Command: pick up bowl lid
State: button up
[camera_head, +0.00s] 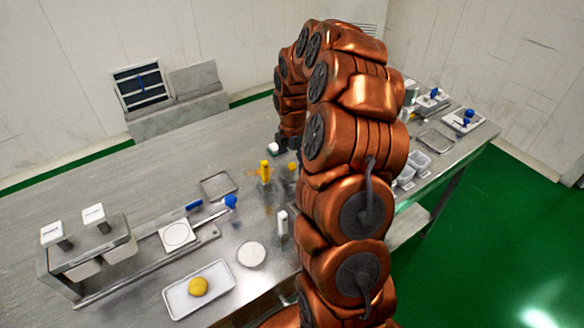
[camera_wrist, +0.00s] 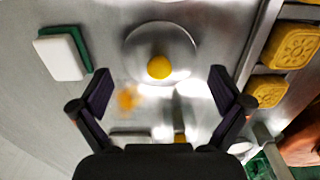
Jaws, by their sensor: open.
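The bowl lid, a round, shiny, see-through or metallic disc (camera_wrist: 137,40) with a yellow ball knob (camera_wrist: 159,67), lies on the steel surface in the upper middle of the wrist view. My gripper (camera_wrist: 160,95) is open and empty, its two dark fingers spread left and right. The knob shows between the finger lines, a little beyond the tips; the height gap is hard to judge. In the head view my gripper (camera_head: 285,145) is small and partly behind my arm, and I cannot make out the lid there.
A white and green sponge-like block (camera_wrist: 62,56) lies left of the lid. Yellow patterned blocks (camera_wrist: 292,45) sit in a metal-edged compartment at right. In the head view a white tray (camera_head: 172,306) with a yellow ball (camera_head: 198,287) stands at the front of the steel table (camera_head: 150,160).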

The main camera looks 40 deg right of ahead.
jog(key=shift+f, duration=0.95)
jog(key=shift+c, duration=0.2)
jog(key=c, duration=1.5)
jog(key=shift+s, duration=0.1)
jog(key=shift+c, duration=1.3)
jog(key=shift+a+f, duration=0.1)
jog(key=shift+f, duration=0.05)
jog(key=shift+c, duration=0.4)
